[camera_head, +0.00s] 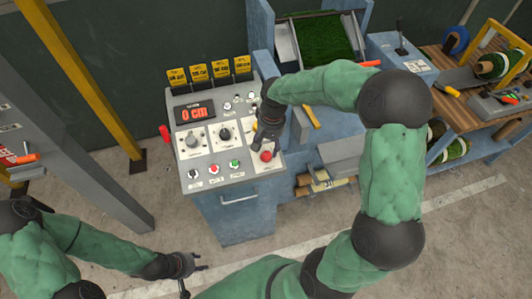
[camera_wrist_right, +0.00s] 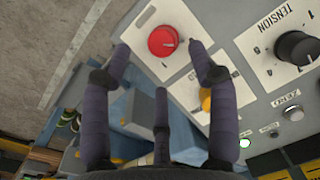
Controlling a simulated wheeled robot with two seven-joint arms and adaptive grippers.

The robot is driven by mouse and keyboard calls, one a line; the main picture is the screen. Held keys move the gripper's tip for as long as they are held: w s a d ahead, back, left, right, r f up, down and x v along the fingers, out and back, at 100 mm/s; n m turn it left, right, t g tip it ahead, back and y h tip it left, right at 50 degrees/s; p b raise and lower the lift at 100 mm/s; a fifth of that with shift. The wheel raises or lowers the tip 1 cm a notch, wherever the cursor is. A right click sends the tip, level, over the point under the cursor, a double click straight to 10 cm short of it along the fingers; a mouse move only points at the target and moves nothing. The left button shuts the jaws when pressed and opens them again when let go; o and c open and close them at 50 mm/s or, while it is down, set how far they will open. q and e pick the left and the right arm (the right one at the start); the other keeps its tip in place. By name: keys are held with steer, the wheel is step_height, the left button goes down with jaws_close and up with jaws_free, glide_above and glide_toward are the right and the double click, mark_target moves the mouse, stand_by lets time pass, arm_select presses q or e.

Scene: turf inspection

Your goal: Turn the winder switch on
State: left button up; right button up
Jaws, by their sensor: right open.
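The grey-blue control panel (camera_head: 214,172) shows a red "0 cm" display (camera_head: 194,113), dark knobs and small buttons. No label reading "winder" is legible. My right gripper (camera_head: 262,138) is open over the panel's right side, above the red mushroom button (camera_head: 265,156). In the right wrist view, the red button (camera_wrist_right: 163,41) shows between the spread fingertips of the gripper (camera_wrist_right: 160,48). A yellow switch-like part (camera_wrist_right: 206,101) on a white plate is partly covered by a finger; I cannot tell its position. My left gripper (camera_head: 193,280) is open and empty, low over the floor.
A TENSION knob (camera_wrist_right: 297,47) is beside the red button. Yellow tags (camera_head: 210,71) stand along the panel's top. Behind is a blue machine with green turf (camera_head: 320,38); a wooden bench (camera_head: 460,85) with rolls stands at right. A grey post (camera_head: 85,150) is at left.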

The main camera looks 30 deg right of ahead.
mark_target(267, 156)
steer(key=f, duration=0.5)
steer(key=shift+w+a+f+b, duration=0.1)
steer(key=shift+a+f+b, duration=0.1)
steer(key=shift+f+b, duration=0.15)
steer(key=shift+f, duration=0.15)
steer(key=c, duration=1.1)
